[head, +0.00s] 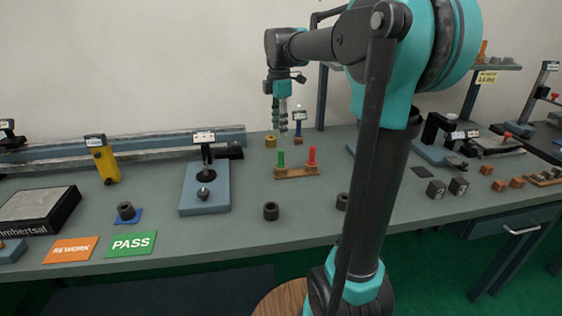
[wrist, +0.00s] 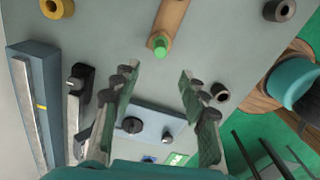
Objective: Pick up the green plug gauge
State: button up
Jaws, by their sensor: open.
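The green plug gauge (head: 281,159) stands upright at the left end of a small wooden rack (head: 297,173), with a red plug gauge (head: 311,156) at the rack's right end. In the wrist view the green gauge (wrist: 160,46) shows end-on near the top, on the wooden rack (wrist: 176,18). My gripper (head: 284,130) points down above the green gauge, apart from it. In the wrist view my gripper (wrist: 158,76) has its two fingers spread with nothing between them, and the green gauge lies just beyond the gap between the tips.
A blue gauge stand (head: 205,190) is left of the rack. Dark rings (head: 271,211) stand in front, and a brass ring (head: 270,141) stands behind. A small blue-topped stand (head: 298,120) is close behind the rack. Orange REWORK (head: 71,250) and green PASS (head: 131,243) cards lie front left.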

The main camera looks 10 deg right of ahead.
aim_at(281, 150)
notch_tip(281, 150, down, 6)
jog(key=shift+f, duration=0.15)
jog(key=shift+d+f, duration=0.15)
jog(key=shift+f, duration=1.2)
jog(key=shift+d+f, duration=0.1)
jog(key=shift+f, duration=1.25)
grip_shut()
